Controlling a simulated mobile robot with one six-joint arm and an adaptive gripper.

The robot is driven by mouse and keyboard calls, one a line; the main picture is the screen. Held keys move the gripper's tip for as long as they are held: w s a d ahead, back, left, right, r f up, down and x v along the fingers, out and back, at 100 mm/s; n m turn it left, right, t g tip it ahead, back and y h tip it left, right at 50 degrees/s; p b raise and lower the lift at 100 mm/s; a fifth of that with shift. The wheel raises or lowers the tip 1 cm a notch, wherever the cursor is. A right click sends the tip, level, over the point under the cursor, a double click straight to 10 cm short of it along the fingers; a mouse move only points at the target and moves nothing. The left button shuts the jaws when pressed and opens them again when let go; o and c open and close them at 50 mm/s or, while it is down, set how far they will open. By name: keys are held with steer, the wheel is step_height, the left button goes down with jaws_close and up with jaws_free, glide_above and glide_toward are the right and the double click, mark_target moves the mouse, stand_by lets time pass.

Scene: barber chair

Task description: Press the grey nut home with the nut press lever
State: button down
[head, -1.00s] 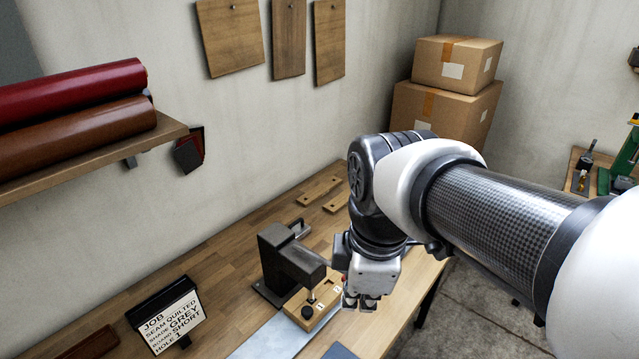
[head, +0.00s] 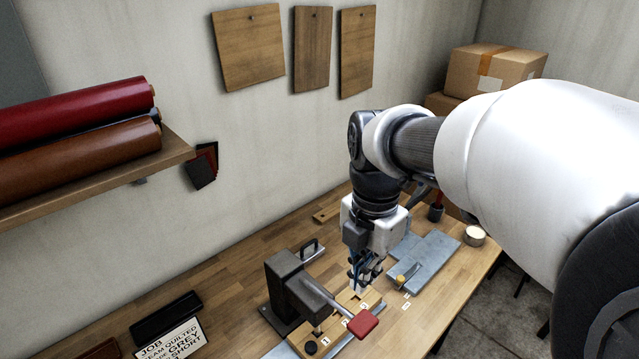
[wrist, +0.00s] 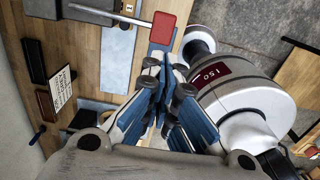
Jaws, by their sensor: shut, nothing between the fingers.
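The nut press (head: 283,283) is a dark block-shaped stand on the wooden bench. Its lever (head: 325,298) slopes down to the right and ends in a red grip (head: 362,324). Below it lies a light wooden board (head: 343,336) with numbered marks. A dark round piece (head: 311,347) sits at the board's near end; I cannot tell whether it is the grey nut. My gripper (head: 362,283) is shut and empty, behind and above the red grip. In the wrist view the red grip (wrist: 162,28) shows just beyond my fingertips (wrist: 166,66); contact cannot be told.
A job sign (head: 172,340) stands at the lower left. Grey plates (head: 430,258) with a yellow-ended tool lie right of my gripper. A round tin (head: 474,235) and a dark cup (head: 436,212) stand near the bench's right end. A shelf (head: 165,160) with rolls juts out at left.

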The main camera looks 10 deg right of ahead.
mark_target(357, 327)
step_height(357, 327, down, 14)
steer(key=b, duration=0.3)
steer(key=shift+b, duration=0.3)
